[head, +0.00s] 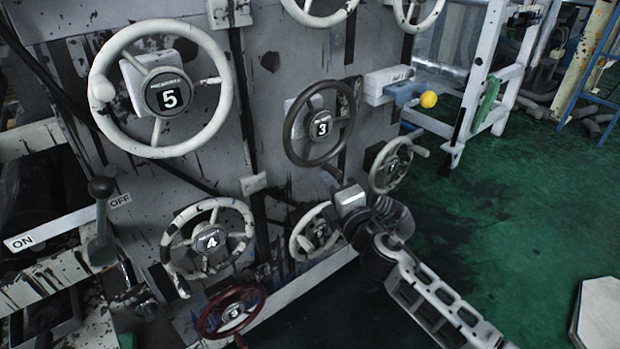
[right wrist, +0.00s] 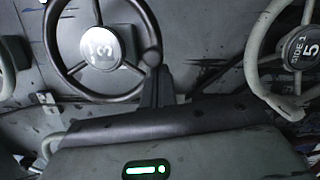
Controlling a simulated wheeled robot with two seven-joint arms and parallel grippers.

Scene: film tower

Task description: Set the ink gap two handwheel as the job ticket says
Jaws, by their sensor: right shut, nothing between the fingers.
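Several numbered handwheels are on the grey machine face; I cannot read which one is ink gap two, and I see no job ticket. A dark-rimmed wheel marked 3 (head: 320,123) is at the middle; it also shows in the right wrist view (right wrist: 103,48). My right gripper (head: 334,175) is shut and empty just below that wheel's rim. In the right wrist view its fingertips (right wrist: 155,85) appear just under the wheel's round knob (right wrist: 152,60); I cannot tell whether they touch. My left gripper is not in view.
A large white wheel 5 (head: 168,98) is upper left, a paint-spattered wheel 4 (head: 210,240) and a red wheel (head: 233,313) lower left. A pale wheel (head: 392,165) is right of my gripper. A lever (head: 101,215) stands by ON/OFF labels. Green floor (head: 500,230) is open at right.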

